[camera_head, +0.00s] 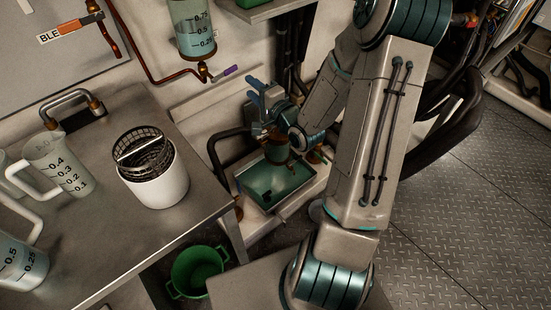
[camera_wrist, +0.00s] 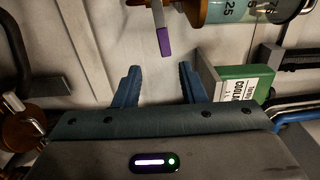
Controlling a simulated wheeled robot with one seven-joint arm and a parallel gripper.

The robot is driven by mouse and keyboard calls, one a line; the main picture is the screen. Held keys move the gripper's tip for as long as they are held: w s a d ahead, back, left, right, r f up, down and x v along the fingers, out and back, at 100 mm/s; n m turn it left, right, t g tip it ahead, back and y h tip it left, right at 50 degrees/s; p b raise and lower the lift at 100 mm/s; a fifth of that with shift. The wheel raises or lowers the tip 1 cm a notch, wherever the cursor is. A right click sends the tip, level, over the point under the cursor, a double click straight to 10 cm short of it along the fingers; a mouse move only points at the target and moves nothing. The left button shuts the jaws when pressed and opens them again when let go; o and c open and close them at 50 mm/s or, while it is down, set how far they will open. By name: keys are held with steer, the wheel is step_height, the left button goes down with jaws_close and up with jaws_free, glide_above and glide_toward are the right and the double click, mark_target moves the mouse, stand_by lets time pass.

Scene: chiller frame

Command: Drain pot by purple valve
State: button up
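The purple valve handle (camera_head: 231,70) sits at the bottom of the clear pot (camera_head: 193,30), which hangs on the wall, has volume marks and holds a bluish liquid. In the wrist view, the purple handle (camera_wrist: 164,40) hangs beyond my fingertips, roughly between them, and part of the pot (camera_wrist: 233,12) shows at the top right. My gripper (camera_head: 251,90) is below and right of the handle in the head view. Its blue fingers are spread and empty in the wrist view (camera_wrist: 159,67), apart from the handle.
A green coolant box (camera_wrist: 243,84) is close to my right finger in the wrist view. A green tray (camera_head: 275,181) lies below my arm. A copper pipe (camera_head: 150,73) runs to the valve. A table (camera_head: 122,222) with jugs and a white basket pot (camera_head: 158,183) is left; a green bucket (camera_head: 197,270) is below.

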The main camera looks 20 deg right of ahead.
steer(key=s+d+f+n+g+h+b, duration=0.1)
steer(key=s+f+n+g+h+b, duration=0.5)
steer(key=f, duration=0.4)
steer(key=s+a+f+n+g+b, duration=0.1)
steer(key=s+n+g+b, duration=0.4)
steer(key=s, duration=0.5)
steer(key=shift+f+g+h+b, duration=0.35)
steer(key=shift+g+b, duration=0.2)
steer(key=shift+g, duration=0.25)
